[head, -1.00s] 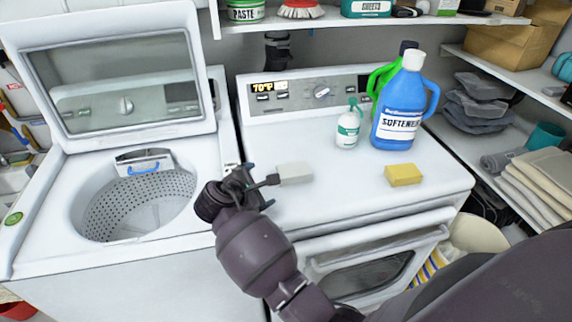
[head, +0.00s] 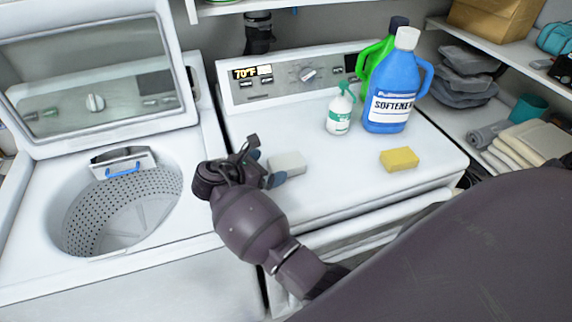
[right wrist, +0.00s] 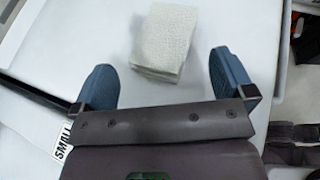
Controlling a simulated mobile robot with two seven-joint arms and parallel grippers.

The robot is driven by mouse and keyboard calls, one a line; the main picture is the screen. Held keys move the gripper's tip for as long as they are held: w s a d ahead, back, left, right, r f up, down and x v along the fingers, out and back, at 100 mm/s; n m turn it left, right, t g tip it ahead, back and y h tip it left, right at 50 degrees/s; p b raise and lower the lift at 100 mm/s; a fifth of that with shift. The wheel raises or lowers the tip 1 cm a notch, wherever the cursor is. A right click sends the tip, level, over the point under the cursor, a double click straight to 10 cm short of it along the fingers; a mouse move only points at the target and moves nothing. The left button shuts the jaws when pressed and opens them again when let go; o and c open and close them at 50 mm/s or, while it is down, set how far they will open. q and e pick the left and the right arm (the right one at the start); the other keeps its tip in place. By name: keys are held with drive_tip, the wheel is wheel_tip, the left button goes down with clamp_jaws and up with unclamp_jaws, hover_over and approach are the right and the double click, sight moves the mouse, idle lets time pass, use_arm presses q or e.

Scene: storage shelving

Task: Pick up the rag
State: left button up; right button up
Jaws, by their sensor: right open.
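The rag (head: 288,163), a pale grey-white folded cloth block, lies on the white dryer top (head: 330,180) toward its left side. It also shows in the right wrist view (right wrist: 163,42), at the top centre with a waffle-like texture. My right gripper (head: 266,168) is just left of the rag in the head view. In the right wrist view my right gripper (right wrist: 165,82) is open, with blue finger pads spread wide. The rag lies ahead of the gap between the fingers, and nothing is held. My left gripper is not in view.
A yellow sponge (head: 399,159), a small spray bottle (head: 340,112), a blue softener jug (head: 393,90) and a green jug (head: 370,65) stand on the dryer. The open washer (head: 125,210) is at left. Shelves with folded towels (head: 530,142) are at right.

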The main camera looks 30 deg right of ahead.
sight(282, 162)
drive_tip(key=shift+p+x, duration=0.35)
drive_tip(key=shift+x, duration=2.35)
drive_tip(key=shift+r, duration=0.1)
drive_tip(key=c, duration=1)
drive_tip(key=shift+r, duration=0.1)
drive_tip(key=shift+c, duration=0.3)
